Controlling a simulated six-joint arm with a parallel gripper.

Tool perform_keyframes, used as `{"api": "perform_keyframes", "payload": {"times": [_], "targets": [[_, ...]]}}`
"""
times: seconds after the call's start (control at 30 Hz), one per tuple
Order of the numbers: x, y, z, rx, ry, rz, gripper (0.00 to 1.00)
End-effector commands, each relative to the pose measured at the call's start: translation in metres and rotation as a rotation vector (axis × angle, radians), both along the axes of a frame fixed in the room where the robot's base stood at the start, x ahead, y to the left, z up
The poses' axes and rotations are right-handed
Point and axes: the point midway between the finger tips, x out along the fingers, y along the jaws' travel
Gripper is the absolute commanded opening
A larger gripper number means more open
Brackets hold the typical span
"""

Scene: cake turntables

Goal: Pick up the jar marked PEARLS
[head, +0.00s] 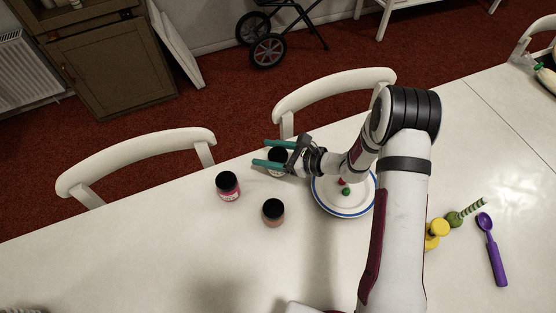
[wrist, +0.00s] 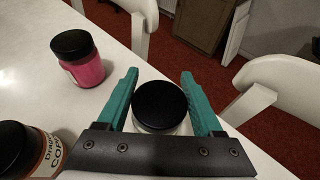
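Three black-lidded jars stand on the white table. One jar with a pale body (head: 277,155) is between the teal fingers of my gripper (head: 262,153); its black lid (wrist: 160,105) fills the gap in the wrist view, where my gripper (wrist: 159,72) is open around it. Its label is hidden, so I cannot read PEARLS on it. A pink jar (head: 229,189) stands to its left and shows in the wrist view (wrist: 84,68). A copper-brown jar (head: 272,214) stands nearer; its label in the wrist view (wrist: 48,152) partly reads "Dragees COP".
A blue-rimmed white plate (head: 343,211) with small red and green items lies under my arm. A purple scoop (head: 495,258), a yellow object (head: 437,230) and a green striped tool (head: 464,213) lie at right. White chairs (head: 135,152) line the far edge.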

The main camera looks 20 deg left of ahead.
Motion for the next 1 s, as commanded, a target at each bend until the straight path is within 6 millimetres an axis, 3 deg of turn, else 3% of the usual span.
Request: {"api": "perform_keyframes", "payload": {"times": [0.03,0.27,0.57,0.8,1.0], "targets": [[0.0,0.0,0.0,0.0,0.0,0.0,0.46],[0.0,0.0,0.0,0.0,0.0,0.0,0.06],[0.0,0.0,0.005,0.0,-0.002,0.001,0.06],[0.001,0.0,0.044,0.001,-0.006,0.0,0.06],[0.008,-0.048,0.069,0.0,-0.005,-0.006,0.06]]}}
